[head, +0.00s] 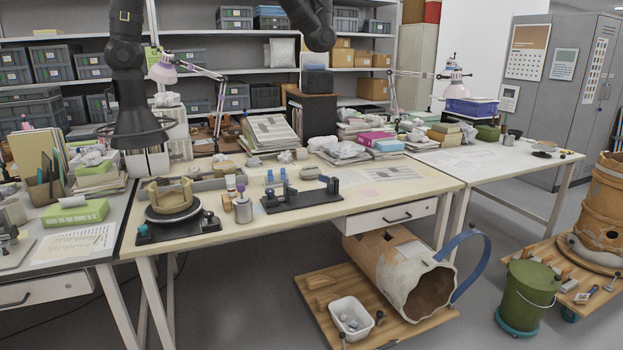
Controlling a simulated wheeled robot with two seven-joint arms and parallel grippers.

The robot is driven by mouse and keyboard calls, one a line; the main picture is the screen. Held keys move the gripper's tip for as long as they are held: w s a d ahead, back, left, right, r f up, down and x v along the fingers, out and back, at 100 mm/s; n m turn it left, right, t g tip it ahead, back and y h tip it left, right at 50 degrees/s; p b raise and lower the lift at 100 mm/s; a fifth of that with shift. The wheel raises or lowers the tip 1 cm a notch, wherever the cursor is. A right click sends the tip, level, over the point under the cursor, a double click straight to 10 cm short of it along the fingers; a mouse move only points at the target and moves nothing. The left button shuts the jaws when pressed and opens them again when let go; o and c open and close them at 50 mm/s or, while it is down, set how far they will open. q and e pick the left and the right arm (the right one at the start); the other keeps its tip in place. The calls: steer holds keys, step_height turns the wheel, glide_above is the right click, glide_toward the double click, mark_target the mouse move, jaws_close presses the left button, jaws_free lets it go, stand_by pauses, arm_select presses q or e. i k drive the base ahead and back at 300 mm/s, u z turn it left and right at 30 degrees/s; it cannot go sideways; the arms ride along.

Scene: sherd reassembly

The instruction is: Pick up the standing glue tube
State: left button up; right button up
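A small white tube with red marking stands upright on the worktable, and I take it for the glue tube (231,184). It is beside a grey metal can (243,210) and a small brown block. My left gripper (140,138) hangs from its black arm at the upper left, left of the tube and apart from it. Its fingers are not clear against the pale containers behind, so I cannot tell how wide they are. Only a dark link of my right arm shows at the top; its gripper is not visible.
A turntable (175,222) bearing a partial clay vessel stands left of the tube. Blue-capped bottles (270,179) and a black fixture (302,201) stand to the right. The worktable's right front (395,190) is mostly clear. Books and boxes crowd the back.

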mark_target(230, 180)
steer(key=z, duration=0.4)
steer(key=i, duration=1.2)
steer(key=u, duration=0.75)
steer(key=i, duration=0.9)
steer(key=u, duration=0.95)
